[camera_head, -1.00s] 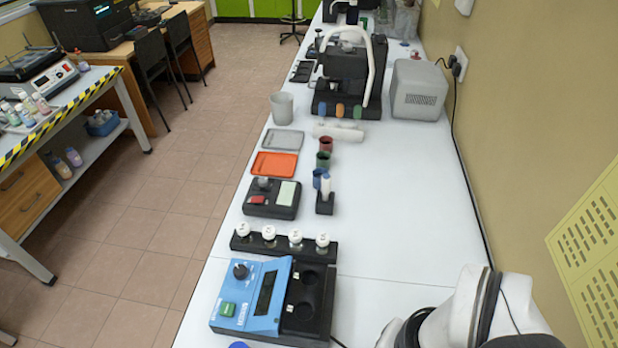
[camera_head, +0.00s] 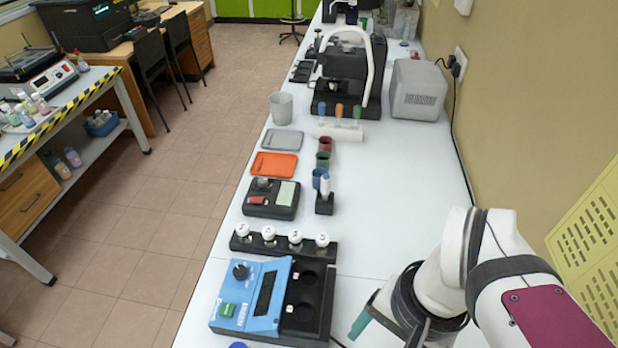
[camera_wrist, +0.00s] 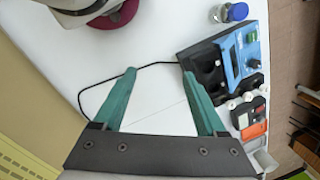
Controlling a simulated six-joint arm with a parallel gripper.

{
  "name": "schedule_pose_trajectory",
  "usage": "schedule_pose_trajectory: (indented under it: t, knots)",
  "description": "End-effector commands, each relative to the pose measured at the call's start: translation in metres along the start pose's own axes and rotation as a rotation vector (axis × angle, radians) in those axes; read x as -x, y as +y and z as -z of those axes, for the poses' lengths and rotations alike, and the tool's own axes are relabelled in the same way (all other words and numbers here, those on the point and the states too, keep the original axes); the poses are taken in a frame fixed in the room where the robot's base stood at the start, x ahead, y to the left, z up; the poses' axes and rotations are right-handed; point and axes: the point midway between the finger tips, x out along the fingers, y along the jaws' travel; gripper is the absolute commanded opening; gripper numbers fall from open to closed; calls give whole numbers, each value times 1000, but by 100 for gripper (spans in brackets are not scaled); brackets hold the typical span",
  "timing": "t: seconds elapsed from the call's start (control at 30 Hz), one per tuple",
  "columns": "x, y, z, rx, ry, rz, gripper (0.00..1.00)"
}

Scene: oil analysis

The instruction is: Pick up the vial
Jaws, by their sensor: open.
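A clear glass vial with a blue cap (camera_wrist: 231,13) stands on the white bench at the top right of the wrist view. In the head view only its blue cap (camera_head: 238,345) shows at the bottom edge. Several white-capped vials (camera_head: 295,237) stand in a black rack (camera_head: 245,246) behind the blue instrument; they also show in the wrist view. My gripper (camera_wrist: 158,73) has two teal fingers spread apart with nothing between them. In the head view one teal finger (camera_head: 358,325) shows over the bench, to the right of the blue instrument and apart from the vials.
The blue instrument (camera_head: 263,295) with black wells stands left of my gripper, its cable on the bench. Behind the rack are a small black device (camera_head: 284,210), an orange tray (camera_head: 274,164) and coloured cups.

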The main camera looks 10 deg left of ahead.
Motion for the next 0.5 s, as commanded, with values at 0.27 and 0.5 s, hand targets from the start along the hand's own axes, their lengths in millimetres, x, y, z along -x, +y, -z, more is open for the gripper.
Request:
schedule_pose_trajectory:
  t: [0.27,0.5]
  knots:
    - [-2,-192,140,-239,60,-85,74]
    - [-55,-277,167,-365,111,-94,74]
